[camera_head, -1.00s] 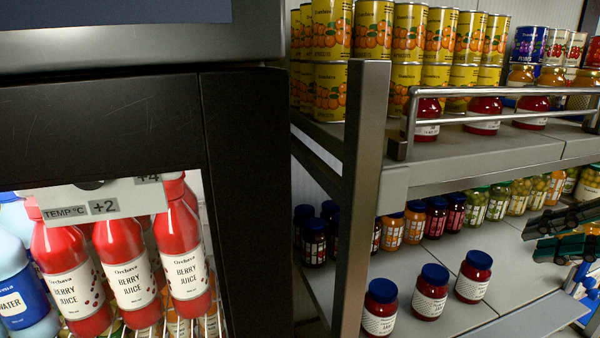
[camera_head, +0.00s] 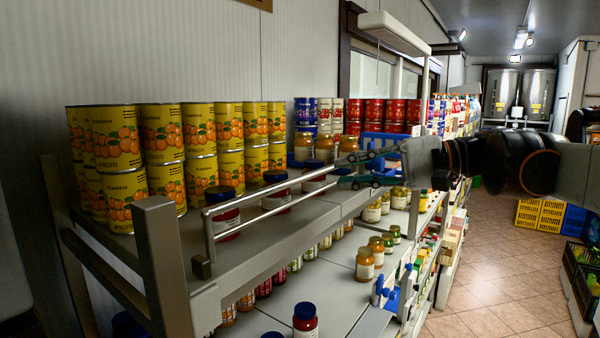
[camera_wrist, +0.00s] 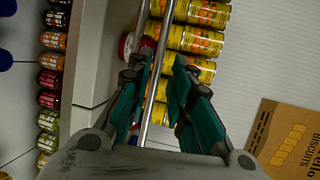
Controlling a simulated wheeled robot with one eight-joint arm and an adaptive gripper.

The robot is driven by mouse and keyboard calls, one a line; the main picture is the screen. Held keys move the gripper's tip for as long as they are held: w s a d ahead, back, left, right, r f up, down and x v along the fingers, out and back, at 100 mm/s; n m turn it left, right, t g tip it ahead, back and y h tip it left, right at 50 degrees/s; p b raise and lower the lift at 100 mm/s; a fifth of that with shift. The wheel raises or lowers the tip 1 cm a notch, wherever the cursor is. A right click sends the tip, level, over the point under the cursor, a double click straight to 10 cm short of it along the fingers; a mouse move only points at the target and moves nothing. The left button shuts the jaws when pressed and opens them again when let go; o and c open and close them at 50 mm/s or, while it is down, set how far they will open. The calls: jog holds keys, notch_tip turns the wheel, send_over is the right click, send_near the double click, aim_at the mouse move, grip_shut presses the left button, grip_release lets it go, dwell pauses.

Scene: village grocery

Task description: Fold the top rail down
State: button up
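The top rail (camera_head: 270,195) is a metal guard with two bars along the front edge of the top shelf. It stands raised in front of jars with blue lids, and its near end post joins the shelf front. My gripper (camera_head: 357,168) is at the rail's far part in the head view. In the wrist view, my gripper (camera_wrist: 158,82) has its two teal fingers spread apart. One bar of the rail (camera_wrist: 160,60) runs through the gap between them, and the other bar passes by the left finger. Whether either finger touches a bar cannot be told.
Yellow cans (camera_head: 165,150) stand in rows behind the rail. A lower shelf (camera_head: 345,270) holds several jars. A metal shelf upright (camera_head: 162,255) stands at the near left. Tiled floor (camera_head: 490,270) is open at right, with yellow crates (camera_head: 540,214) farther back.

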aim_at(312, 176)
jog(key=p+x, duration=0.1)
jog(key=x, duration=0.7)
jog(key=shift+a+f, duration=0.1)
jog(key=shift+a, duration=0.1)
grip_shut()
